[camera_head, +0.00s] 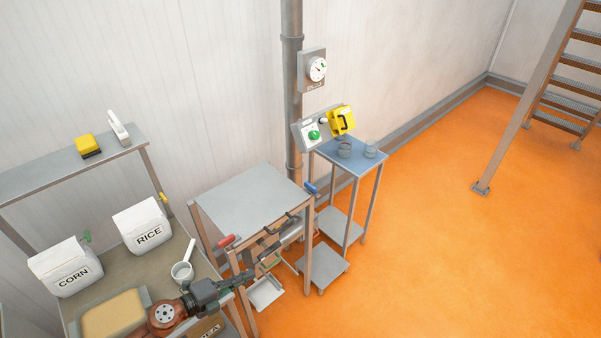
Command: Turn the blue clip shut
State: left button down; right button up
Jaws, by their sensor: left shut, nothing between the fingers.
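The blue clip (310,187) is a small blue-handled piece at the right edge of the grey-topped metal stand (252,197). Its exact angle is too small to tell. My left gripper (240,283) comes in from the lower left, over the front edge of the brown table. It is shut and empty, and is below and left of the blue clip, well apart from it. My right gripper does not show.
A red clip (227,241) is at the stand's left front corner. Metal parts (285,240) and a pale tray (266,291) are at its front.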

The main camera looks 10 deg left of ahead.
aim_at(312, 190)
jog(key=i, duration=1.2)
